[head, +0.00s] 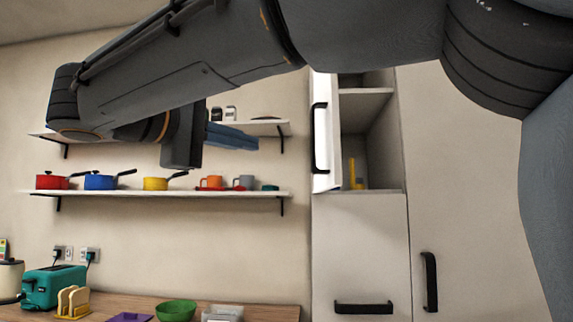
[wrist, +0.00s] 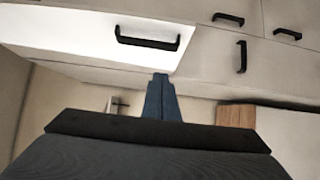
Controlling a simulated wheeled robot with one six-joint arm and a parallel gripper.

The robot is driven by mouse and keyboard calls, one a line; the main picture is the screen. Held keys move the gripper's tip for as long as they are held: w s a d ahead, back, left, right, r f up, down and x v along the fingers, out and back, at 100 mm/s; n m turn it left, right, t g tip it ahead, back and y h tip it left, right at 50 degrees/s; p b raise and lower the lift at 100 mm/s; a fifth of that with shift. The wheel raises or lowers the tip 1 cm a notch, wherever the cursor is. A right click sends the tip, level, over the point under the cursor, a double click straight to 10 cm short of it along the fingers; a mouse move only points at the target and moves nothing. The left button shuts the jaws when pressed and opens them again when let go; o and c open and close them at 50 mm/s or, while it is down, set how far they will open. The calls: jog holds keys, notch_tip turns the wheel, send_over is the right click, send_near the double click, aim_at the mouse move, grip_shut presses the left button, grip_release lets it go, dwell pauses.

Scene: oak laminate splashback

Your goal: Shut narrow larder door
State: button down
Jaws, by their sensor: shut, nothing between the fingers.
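The narrow larder door (head: 321,172) stands open at the left side of the tall cabinet, seen almost edge-on in the head view, with a black bar handle (head: 320,138). The open larder compartment (head: 385,150) shows beside it. In the wrist view the white door (wrist: 75,25) fills the upper left, with its handle (wrist: 148,38). My gripper (head: 256,143) is shut and empty, left of the door and pointing towards it in the head view. In the wrist view its blue fingertips (wrist: 161,78) are close to the door's lower edge; whether they touch cannot be told.
A yellow item (head: 352,172) stands inside the larder. Below are a closed white front (head: 360,250) and a tall door with a black handle (head: 429,282). Left, wall shelves (head: 150,193) carry pots and cups. A green toaster (head: 55,287) and green bowl (head: 176,309) stand on the counter.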

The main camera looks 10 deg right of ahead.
jog(key=s+d+p+x, duration=0.1)
jog(key=s+p+x, duration=0.1)
jog(key=x, duration=1)
jog(key=shift+d, duration=0.65)
jog(key=shift+w, duration=0.2)
